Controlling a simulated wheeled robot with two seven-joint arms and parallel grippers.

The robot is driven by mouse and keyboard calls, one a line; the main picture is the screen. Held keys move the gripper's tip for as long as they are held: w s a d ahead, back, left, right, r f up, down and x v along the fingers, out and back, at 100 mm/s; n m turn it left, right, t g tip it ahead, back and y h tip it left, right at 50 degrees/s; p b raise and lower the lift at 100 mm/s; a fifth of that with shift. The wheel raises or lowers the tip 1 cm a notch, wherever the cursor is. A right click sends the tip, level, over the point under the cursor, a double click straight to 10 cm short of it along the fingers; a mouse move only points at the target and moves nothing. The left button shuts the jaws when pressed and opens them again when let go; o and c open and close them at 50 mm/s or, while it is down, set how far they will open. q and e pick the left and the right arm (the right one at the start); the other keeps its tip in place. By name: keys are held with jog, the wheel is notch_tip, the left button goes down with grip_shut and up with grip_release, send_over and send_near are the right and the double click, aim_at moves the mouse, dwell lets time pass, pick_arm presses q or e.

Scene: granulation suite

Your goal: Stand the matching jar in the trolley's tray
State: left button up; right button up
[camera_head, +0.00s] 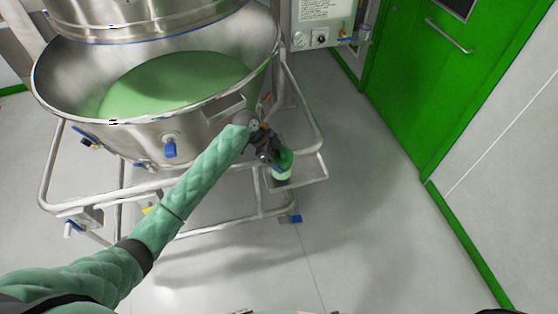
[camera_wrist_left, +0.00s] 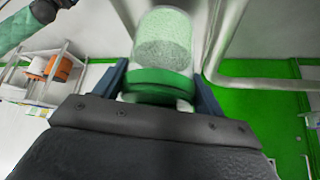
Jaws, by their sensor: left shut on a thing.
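My left gripper (camera_head: 271,153) is shut on a jar (camera_head: 284,163) with a green lid. In the left wrist view, the gripper (camera_wrist_left: 160,88) has a finger on each side of the green lid (camera_wrist_left: 160,86), and the clear jar (camera_wrist_left: 166,38) holds pale green granules. The trolley's small metal tray (camera_head: 312,178) sticks out at the right of the frame. In the head view the jar is over or in the tray's left part. I cannot tell whether it touches the tray floor. My right gripper is out of view.
A large steel bowl (camera_head: 60,85) with green granulate stands on the tubular trolley frame (camera_head: 250,215). A green door (camera_head: 425,75) and a wall panel are at the right. The floor (camera_head: 380,220) right of the trolley is clear.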

pick_arm(q)
notch_tip(320, 180, down, 2)
jog(key=shift+f+p, duration=0.1)
jog(key=shift+p, duration=0.4)
jog(key=shift+f, duration=0.1)
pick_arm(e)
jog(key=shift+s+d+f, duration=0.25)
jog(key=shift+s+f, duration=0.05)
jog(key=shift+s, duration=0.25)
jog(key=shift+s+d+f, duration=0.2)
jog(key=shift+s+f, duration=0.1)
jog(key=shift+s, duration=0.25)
pick_arm(q)
jog(key=shift+f, duration=0.1)
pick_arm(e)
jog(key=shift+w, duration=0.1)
pick_arm(q)
jog(key=o, duration=0.9)
jog(key=shift+o, duration=0.9)
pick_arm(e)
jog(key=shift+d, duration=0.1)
